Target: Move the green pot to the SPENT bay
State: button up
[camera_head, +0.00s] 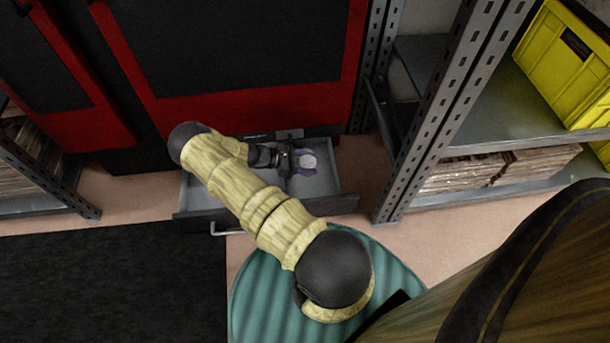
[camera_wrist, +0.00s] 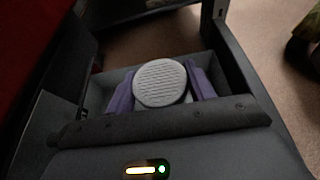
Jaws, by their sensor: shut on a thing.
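My gripper (camera_head: 300,164) is shut on a round thing with a pale grey, ribbed top (camera_wrist: 160,83). Its purple fingers (camera_wrist: 163,88) press it from both sides in the wrist view. Only the top shows, so I cannot tell whether its body is green; no other pot is in view. In the head view, the gripper and held thing are over or inside the right part of an open grey drawer (camera_head: 341,204). I cannot tell whether the thing touches the drawer floor. A divider splits the drawer. No SPENT label is readable.
A red and black cabinet (camera_head: 240,50) stands behind the drawer. A metal shelf post (camera_head: 440,110) rises close to its right. A yellow crate (camera_head: 565,62) and stacked boards (camera_head: 460,172) sit on the right shelves. A dark mat (camera_head: 100,285) covers the floor at left.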

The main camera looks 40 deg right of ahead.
jog(key=shift+f+b, duration=1.9)
jog(key=shift+f, duration=1.2)
jog(key=shift+f, duration=0.1)
jog(key=shift+f+b, duration=1.25)
jog(key=shift+f, duration=0.55)
jog(key=shift+f, duration=0.1)
jog(key=o, duration=1)
jog(key=shift+r, duration=0.2)
jog(key=p+v, duration=0.4)
jog(key=v, duration=0.8)
